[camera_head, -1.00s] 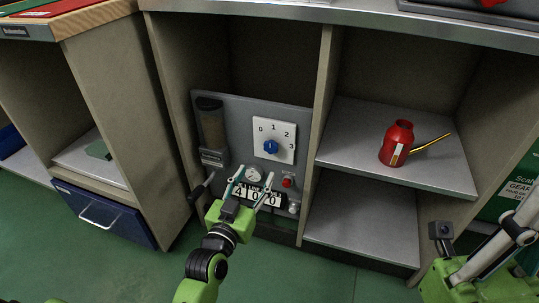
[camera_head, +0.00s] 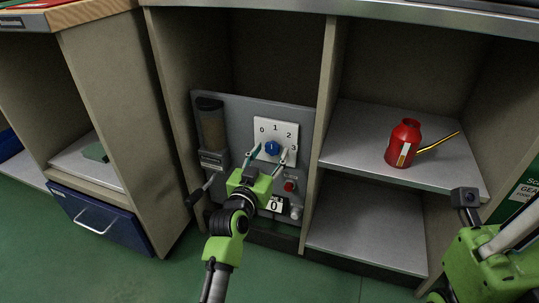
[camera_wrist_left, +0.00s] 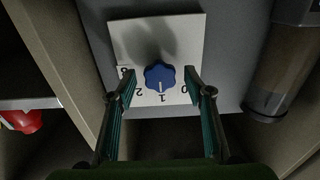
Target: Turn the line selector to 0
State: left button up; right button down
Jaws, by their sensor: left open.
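The line selector is a blue knob (camera_head: 271,148) on a white plate (camera_head: 290,130) marked 0, 1, 2, 3. In the left wrist view the plate is upside down, and the white pointer line of the knob (camera_wrist_left: 160,77) points at the 1. My left gripper (camera_head: 270,154) is open in front of the plate. In the left wrist view its fingertips (camera_wrist_left: 159,76) appear on either side of the knob, with a gap on each side. Contact is not visible. My right arm and part of its gripper (camera_head: 490,255) show at the right edge; its fingertips cannot be made out.
The grey panel (camera_head: 240,108) also carries a hopper (camera_head: 211,130), a lever (camera_head: 195,196), a red button (camera_head: 289,187) and a partly hidden number display (camera_head: 276,205). A divider (camera_head: 322,130) stands right of it. A red oil can (camera_head: 403,145) sits on the right shelf.

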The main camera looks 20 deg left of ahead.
pick_arm(q)
jog(key=c, duration=1.1)
